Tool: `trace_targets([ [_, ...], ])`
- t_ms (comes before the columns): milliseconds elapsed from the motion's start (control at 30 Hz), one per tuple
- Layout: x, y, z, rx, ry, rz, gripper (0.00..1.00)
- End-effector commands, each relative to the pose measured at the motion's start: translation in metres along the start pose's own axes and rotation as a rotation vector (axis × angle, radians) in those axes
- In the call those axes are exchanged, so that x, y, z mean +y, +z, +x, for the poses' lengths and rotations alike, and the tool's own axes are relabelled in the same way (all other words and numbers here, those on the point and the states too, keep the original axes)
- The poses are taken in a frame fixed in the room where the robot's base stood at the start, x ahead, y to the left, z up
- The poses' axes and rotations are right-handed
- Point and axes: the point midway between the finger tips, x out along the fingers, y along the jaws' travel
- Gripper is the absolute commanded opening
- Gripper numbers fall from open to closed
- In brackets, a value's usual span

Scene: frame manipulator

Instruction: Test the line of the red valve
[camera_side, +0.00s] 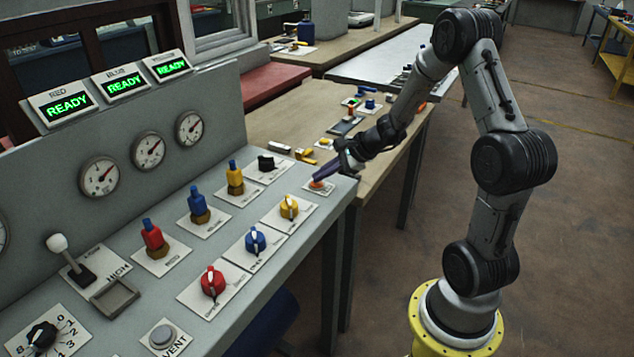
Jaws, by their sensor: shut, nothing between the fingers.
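A red knob (212,281) with a white pointer bar sits on a white plate at the front of the sloping grey panel. A red fitting (152,235) on a brass base stands upright behind it. The display marked RED (66,103) reads READY in green. My gripper (319,179) is at the panel's far right corner, over a small orange-red button (321,187) on a white plate. Its fingers are shut with nothing between them. The fingers partly hide the button, and I cannot tell whether they touch it.
Blue (255,240) and yellow (289,207) knobs and blue (198,203) and yellow (235,178) fittings share the panel. A white-knobbed lever (58,244), a VENT button (163,334), a black dial (42,335) and gauges (149,150) are left. The floor (570,200) right is clear.

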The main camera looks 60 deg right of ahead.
Motion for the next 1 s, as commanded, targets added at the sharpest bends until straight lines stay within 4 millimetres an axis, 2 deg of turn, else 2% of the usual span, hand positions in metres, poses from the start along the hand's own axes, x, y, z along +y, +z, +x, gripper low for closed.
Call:
trace_targets([
  [1000,-0.013,0.012,-0.018,0.0,-0.001,-0.001,0.0],
])
